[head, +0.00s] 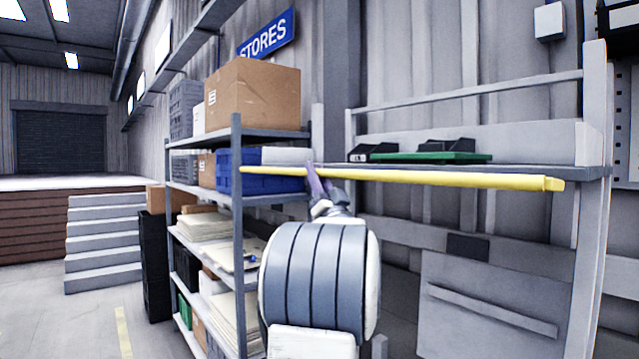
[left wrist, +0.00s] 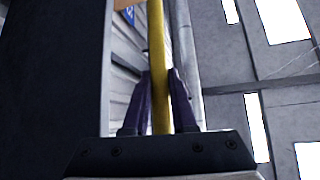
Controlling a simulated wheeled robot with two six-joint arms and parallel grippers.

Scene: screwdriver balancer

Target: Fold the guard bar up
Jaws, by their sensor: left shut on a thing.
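The guard bar (head: 450,178) is a long yellow bar. In the head view it runs nearly level across the front of the bench shelf, from the grey rack's post on the left to near the bench's right post. My left gripper (head: 317,176) is at the bar's left part, with its purple fingers partly hidden by the bar and my arm. In the left wrist view the yellow bar (left wrist: 159,60) passes between the two purple fingers (left wrist: 161,105), which are shut on it. My right gripper is not in view.
A grey rack (head: 237,215) with boxes and blue bins (head: 265,183) stands close left of my gripper. Behind the bar, the bench shelf (head: 540,171) holds black trays (head: 445,146) and a green board (head: 420,157). A grey panel (head: 490,300) stands below. Above the bar, the space looks open.

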